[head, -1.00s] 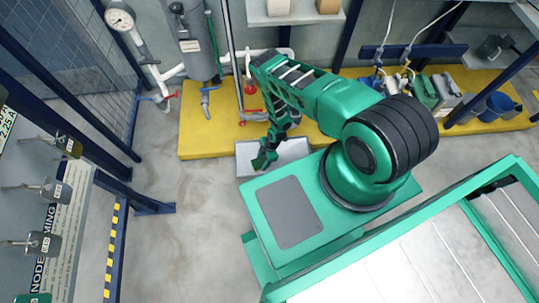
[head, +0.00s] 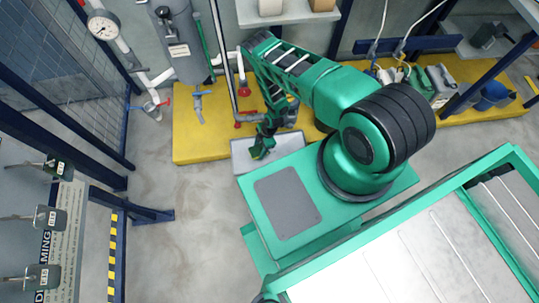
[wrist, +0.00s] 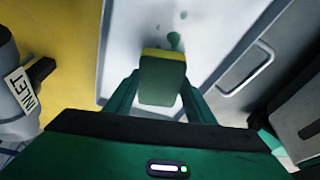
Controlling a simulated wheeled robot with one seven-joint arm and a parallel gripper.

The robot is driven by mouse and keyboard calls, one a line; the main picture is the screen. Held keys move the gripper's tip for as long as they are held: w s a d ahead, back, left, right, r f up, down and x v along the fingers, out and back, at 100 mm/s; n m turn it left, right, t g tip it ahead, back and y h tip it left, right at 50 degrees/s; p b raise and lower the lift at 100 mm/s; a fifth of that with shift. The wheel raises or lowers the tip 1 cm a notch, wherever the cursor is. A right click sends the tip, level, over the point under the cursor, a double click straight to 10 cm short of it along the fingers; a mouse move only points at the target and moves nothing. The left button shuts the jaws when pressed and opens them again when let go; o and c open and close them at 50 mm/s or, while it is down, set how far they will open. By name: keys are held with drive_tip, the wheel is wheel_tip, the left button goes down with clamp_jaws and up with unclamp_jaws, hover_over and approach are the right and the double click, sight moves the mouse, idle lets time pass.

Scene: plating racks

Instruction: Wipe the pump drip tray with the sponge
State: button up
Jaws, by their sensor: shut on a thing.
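The pump drip tray (head: 290,147) is a pale shallow tray on the floor, at the front edge of the yellow plinth. In the wrist view its pale surface (wrist: 128,42) carries a few green spots (wrist: 175,40) just beyond the sponge. My gripper (head: 261,149) is low at the tray's left part. Its fingers are shut on the sponge (wrist: 162,80), a green block with a yellow band at its far edge. The sponge is over the tray; I cannot tell whether it touches the surface. In the head view the sponge is tiny and mostly hidden by my gripper.
The yellow plinth (head: 200,140) behind the tray carries a grey cylinder (head: 175,40), pipes and red-handled valves. A blue post frame with hanging tags (head: 48,217) stands left. The floor left of the tray is clear.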

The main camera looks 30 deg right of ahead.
sight(256, 150)
drive_tip(key=shift+a+r, duration=0.15)
drive_tip(key=shift+r, duration=2.3)
